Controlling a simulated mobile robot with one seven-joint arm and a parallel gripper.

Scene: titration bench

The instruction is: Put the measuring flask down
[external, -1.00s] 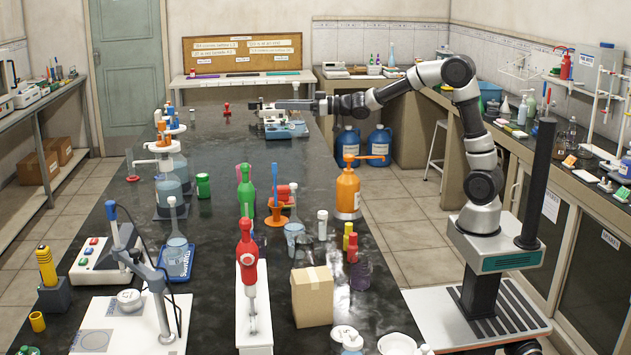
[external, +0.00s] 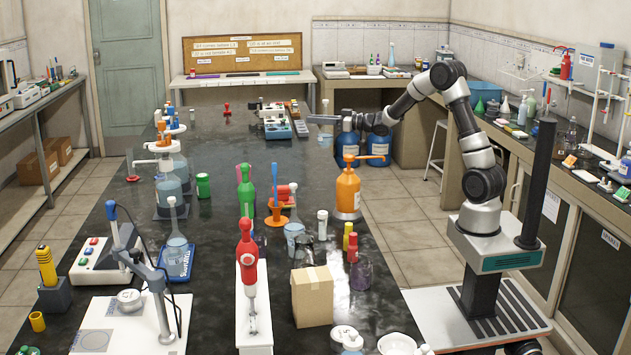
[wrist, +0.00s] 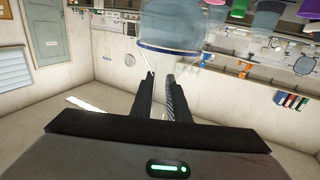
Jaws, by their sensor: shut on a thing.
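My gripper (wrist: 160,76) is shut on the measuring flask (wrist: 172,36), a clear glass vessel with a blue line around it, at the top of the wrist view. The fingers reach to its narrow part, and its wide body lies beyond them. In the external view my gripper (external: 316,119) is small, near the far right edge of the black bench (external: 240,150). The pale neck of the flask (external: 325,106) seems to rise at the fingers. Its body is hard to make out there, and I cannot tell its height above the bench.
A blue device (external: 277,128) stands left of my gripper, with a narrow multicoloured block (external: 297,117) beside it. An orange bottle (external: 347,190) stands nearer on the right edge.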

